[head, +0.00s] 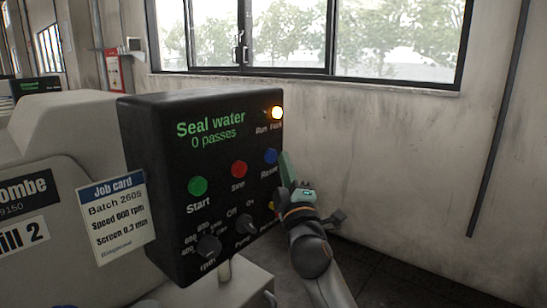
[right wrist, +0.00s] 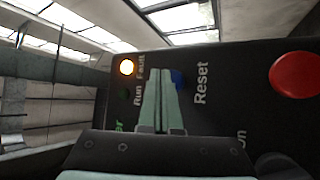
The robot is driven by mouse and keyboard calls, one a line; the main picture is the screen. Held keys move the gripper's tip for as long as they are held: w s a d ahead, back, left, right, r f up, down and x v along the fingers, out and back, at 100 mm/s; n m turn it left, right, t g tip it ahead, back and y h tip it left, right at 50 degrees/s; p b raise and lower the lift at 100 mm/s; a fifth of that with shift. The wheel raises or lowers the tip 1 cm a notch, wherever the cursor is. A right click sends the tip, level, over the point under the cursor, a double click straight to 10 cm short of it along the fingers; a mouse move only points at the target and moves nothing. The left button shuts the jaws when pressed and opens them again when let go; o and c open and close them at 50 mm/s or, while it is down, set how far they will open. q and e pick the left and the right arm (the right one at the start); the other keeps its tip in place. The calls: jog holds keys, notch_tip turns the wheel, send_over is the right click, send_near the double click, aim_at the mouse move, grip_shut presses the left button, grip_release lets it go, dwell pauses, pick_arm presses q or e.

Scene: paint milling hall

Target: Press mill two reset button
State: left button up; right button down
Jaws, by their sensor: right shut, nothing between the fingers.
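The mill two control box (head: 155,130) is black, and its screen reads "Seal water, 0 passes". The blue reset button (head: 270,156) is at the right of its button row, labelled "Reset". In the right wrist view the blue button (right wrist: 177,78) shows partly, hidden behind the fingers. My right gripper (head: 286,162) is shut and empty, just right of the blue button in the head view. In the right wrist view its closed fingers (right wrist: 164,75) point at the panel beside the button; I cannot tell whether they touch it. My left gripper is not in view.
A green start button (head: 198,187) and red stop button (head: 239,169) sit left of reset, with knobs (head: 209,247) below. The fault lamp (head: 277,113) glows orange. A job card (head: 115,219) hangs at left. Floor right of the box is clear up to the wall.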

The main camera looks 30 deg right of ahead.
jog(key=shift+w+a, duration=0.15)
jog(key=shift+w, duration=0.2)
jog(key=shift+w+a, duration=0.15)
jog(key=shift+w, duration=0.3)
dwell(0.6)
jog(key=shift+s, duration=0.15)
jog(key=shift+s+d, duration=0.3)
jog(key=shift+s, duration=0.4)
jog(key=s, duration=0.1)
jog(key=s+d+p, duration=0.1)
jog(key=s, duration=0.1)
jog(key=s+d+p, duration=0.1)
jog(key=shift+s, duration=0.3)
dwell(0.9)
